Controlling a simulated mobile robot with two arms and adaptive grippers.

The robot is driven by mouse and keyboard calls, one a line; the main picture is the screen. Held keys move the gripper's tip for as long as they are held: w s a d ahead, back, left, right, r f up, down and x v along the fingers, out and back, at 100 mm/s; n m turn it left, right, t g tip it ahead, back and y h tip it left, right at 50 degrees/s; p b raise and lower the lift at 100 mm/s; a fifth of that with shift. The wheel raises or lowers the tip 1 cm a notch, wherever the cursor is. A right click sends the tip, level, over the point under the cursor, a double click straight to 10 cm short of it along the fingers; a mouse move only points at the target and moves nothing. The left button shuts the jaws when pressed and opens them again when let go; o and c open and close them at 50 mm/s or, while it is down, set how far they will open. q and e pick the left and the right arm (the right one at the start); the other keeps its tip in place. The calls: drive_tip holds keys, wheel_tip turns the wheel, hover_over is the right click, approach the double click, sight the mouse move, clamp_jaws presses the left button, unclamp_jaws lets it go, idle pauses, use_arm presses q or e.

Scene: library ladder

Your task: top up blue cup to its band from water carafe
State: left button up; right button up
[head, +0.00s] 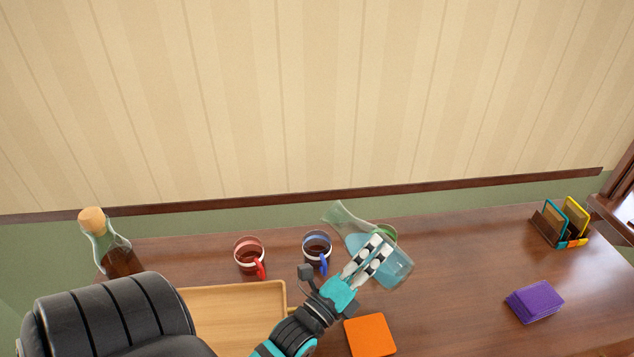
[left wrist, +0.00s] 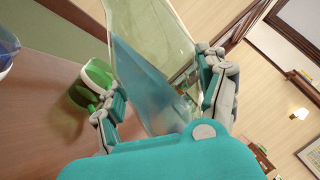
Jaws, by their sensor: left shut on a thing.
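My left gripper (head: 374,256) is shut on the clear glass water carafe (head: 398,275), which holds bluish water. The carafe is tilted, its mouth up and left, its base down and right. Its mouth is near the blue cup in the picture; no stream of water shows. The blue cup (head: 317,243) stands on the desk left of the carafe, with a pale band and dark inside; its level is too small to tell. In the left wrist view the carafe (left wrist: 150,80) fills the space between the fingers, and the blue cup (left wrist: 6,48) is cut by the left edge. My right gripper is out of view.
A red cup (head: 249,257) stands left of the blue one. A green cup (head: 388,232) is partly hidden behind the carafe. A corked bottle (head: 110,250), wooden tray (head: 283,300), orange square (head: 369,336), purple stack (head: 535,301) and card holder (head: 558,229) are on the desk (head: 460,260).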

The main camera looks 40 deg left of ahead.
use_arm(q)
drive_tip(key=shift+d+r+n+y+b, duration=0.2)
drive_tip(key=shift+n+y+b, duration=0.25)
drive_tip(key=shift+n, duration=0.35)
idle(0.8)
drive_tip(key=shift+a+r+n+y+p, duration=0.2)
drive_tip(key=shift+a+n+p, duration=0.4)
drive_tip(key=shift+n, duration=0.6)
idle(2.2)
